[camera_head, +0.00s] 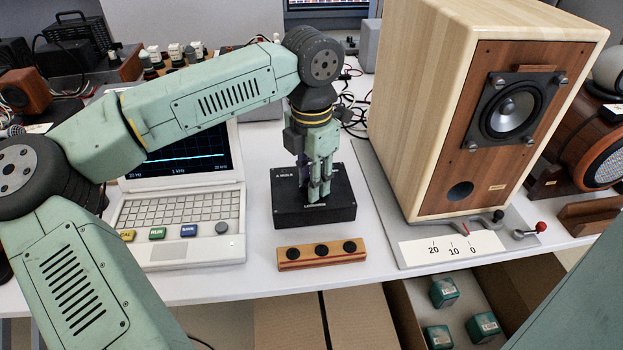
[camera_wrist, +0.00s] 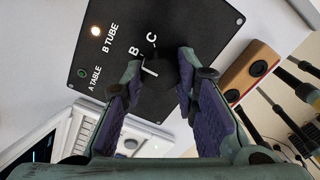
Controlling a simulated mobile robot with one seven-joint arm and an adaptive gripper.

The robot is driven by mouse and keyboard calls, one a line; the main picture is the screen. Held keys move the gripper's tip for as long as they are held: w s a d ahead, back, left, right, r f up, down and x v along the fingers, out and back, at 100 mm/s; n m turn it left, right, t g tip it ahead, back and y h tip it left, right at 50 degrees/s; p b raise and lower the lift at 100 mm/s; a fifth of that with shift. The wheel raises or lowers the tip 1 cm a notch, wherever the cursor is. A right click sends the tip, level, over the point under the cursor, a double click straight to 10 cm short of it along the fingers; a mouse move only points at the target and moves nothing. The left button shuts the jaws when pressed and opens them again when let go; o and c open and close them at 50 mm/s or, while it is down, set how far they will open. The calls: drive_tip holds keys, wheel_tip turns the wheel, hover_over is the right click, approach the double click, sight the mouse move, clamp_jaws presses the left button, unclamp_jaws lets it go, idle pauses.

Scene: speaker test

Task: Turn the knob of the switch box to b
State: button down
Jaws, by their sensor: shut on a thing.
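The black switch box (camera_head: 340,208) stands on the white table in the head view, with my gripper (camera_head: 319,194) pointing down over it. In the wrist view the box top (camera_wrist: 205,25) carries the letters B and C and the words A TABLE and B TUBE. The lamp by B TUBE (camera_wrist: 95,31) glows; the lamp by A TABLE (camera_wrist: 82,73) looks dark green. My gripper (camera_wrist: 162,60) is shut on the dark knob (camera_wrist: 166,68) between its fingertips. A white mark shows at the knob, close to the B; its exact pointing is hard to tell.
A laptop-like analyzer (camera_head: 180,215) stands left of the box. A wooden strip with black knobs (camera_head: 321,255) lies in front. A large wooden speaker (camera_head: 430,100) stands close on the right, on a plate with a scale card (camera_head: 452,249). Cartons are below the table edge.

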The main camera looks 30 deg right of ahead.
drive_tip(key=c, duration=1.3)
unclamp_jaws()
drive_tip(key=shift+r, duration=0.1)
wheel_tip(320, 180, up, 12)
drive_tip(key=shift+f, duration=0.1)
